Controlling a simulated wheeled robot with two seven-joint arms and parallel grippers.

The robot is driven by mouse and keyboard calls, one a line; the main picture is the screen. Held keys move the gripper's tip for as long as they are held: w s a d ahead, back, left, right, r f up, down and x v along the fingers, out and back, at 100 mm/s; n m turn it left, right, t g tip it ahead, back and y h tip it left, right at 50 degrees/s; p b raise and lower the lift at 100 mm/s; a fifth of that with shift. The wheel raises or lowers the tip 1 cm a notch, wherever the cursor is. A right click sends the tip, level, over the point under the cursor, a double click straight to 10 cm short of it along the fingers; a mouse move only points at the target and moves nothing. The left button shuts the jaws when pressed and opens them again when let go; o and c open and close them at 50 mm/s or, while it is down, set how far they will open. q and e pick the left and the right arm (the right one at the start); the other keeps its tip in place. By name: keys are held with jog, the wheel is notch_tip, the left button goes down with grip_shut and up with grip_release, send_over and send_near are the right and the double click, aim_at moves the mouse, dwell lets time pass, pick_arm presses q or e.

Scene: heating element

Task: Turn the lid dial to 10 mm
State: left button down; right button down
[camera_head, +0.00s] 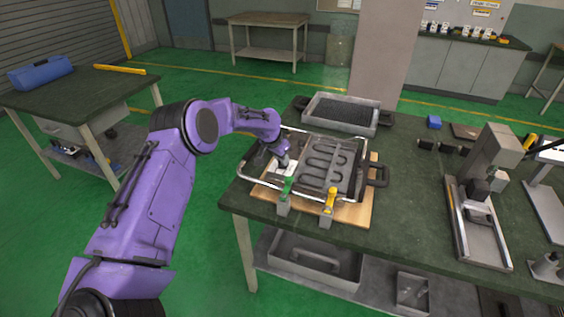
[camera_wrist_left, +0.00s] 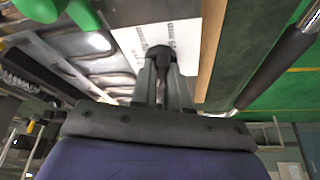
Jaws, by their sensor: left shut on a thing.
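The heating device (camera_head: 325,165) has a grey lid with a winding heating element inside a metal tube frame, on a wooden board. A white scale plate (camera_head: 277,174) with printed mm marks lies at its left side; it also shows in the left wrist view (camera_wrist_left: 187,42). My left gripper (camera_head: 284,160) reaches down over this plate. In the left wrist view my left gripper (camera_wrist_left: 161,72) is shut on a small black dial knob (camera_wrist_left: 160,53) at the plate. The dial's pointer and its reading are hidden or too small to tell. My right gripper is not in view.
A green-handled clamp (camera_head: 286,192) and a yellow-handled clamp (camera_head: 329,205) stand at the device's front edge. A black handle (camera_head: 378,175) sticks out on its right. A grey tray (camera_head: 342,113) lies behind. A grey press-like machine (camera_head: 483,195) stands to the right, with clear table between.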

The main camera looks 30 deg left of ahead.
pick_arm(q)
jog(key=shift+f+m+h+b, duration=0.1)
jog(key=shift+m+h+b, duration=0.25)
jog(key=shift+m, duration=0.25)
jog(key=shift+a, duration=0.1)
jog(key=shift+m, duration=0.3)
jog(key=c, duration=1.1)
grip_release()
jog(key=b+v, duration=0.2)
jog(key=v, duration=0.8)
jog(key=shift+r, duration=0.35)
